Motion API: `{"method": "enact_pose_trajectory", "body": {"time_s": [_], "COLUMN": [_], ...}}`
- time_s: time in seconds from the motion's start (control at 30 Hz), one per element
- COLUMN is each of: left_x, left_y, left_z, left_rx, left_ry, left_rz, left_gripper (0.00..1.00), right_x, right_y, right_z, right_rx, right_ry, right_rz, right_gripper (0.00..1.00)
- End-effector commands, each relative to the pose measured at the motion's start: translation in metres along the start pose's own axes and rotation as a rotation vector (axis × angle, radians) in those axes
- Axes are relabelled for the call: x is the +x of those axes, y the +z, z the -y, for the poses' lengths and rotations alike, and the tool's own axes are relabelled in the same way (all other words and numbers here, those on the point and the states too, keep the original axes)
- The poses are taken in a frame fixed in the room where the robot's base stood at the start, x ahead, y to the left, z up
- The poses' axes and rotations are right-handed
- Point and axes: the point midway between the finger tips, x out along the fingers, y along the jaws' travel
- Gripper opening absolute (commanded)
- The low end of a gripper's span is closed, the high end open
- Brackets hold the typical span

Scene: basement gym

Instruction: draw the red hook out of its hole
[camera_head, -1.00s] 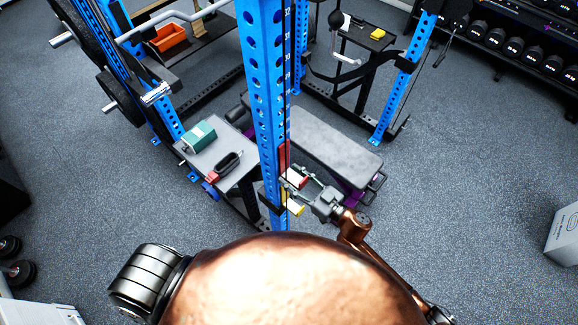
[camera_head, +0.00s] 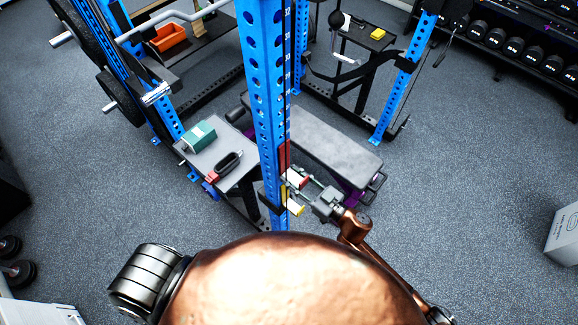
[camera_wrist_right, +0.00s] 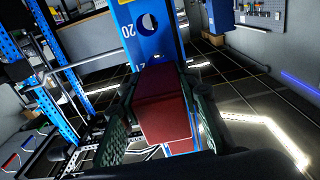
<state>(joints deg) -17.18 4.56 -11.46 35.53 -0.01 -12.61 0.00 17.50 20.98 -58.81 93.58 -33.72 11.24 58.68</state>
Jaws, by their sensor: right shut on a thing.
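The red hook (camera_head: 297,180) is at the blue rack upright (camera_head: 264,90), low on its right side. In the right wrist view it shows as a red block (camera_wrist_right: 163,105) in front of the blue upright, with a round hole above it marked near 20. My right gripper (camera_head: 299,187) reaches in from the right and is shut on the red hook. In the right wrist view its green-grey fingers (camera_wrist_right: 160,118) stand on both sides of the block. The hook's far end is hidden, so I cannot tell how deep it sits. My left gripper is not in view.
A small table (camera_head: 236,178) left of the upright holds a green box (camera_head: 199,135) and a black-and-red item (camera_head: 227,166). A padded bench (camera_head: 325,143) stands behind my right gripper. A yellow piece (camera_head: 296,209) is just below the hook.

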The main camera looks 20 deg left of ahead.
Motion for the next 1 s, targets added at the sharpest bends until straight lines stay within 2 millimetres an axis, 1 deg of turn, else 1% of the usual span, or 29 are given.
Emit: {"method": "enact_pose_trajectory", "body": {"time_s": [0.03,1.0], "left_x": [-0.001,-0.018], "left_y": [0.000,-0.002], "left_z": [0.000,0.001], "left_rx": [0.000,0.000], "left_ry": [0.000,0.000], "left_rz": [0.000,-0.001], "left_gripper": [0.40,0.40], "right_x": [-0.002,-0.052], "right_y": [-0.003,-0.003], "right_z": [0.000,0.000], "right_rx": [0.000,0.000], "right_ry": [-0.001,-0.001], "right_rz": [-0.003,-0.004], "right_gripper": [0.00,0.00]}}
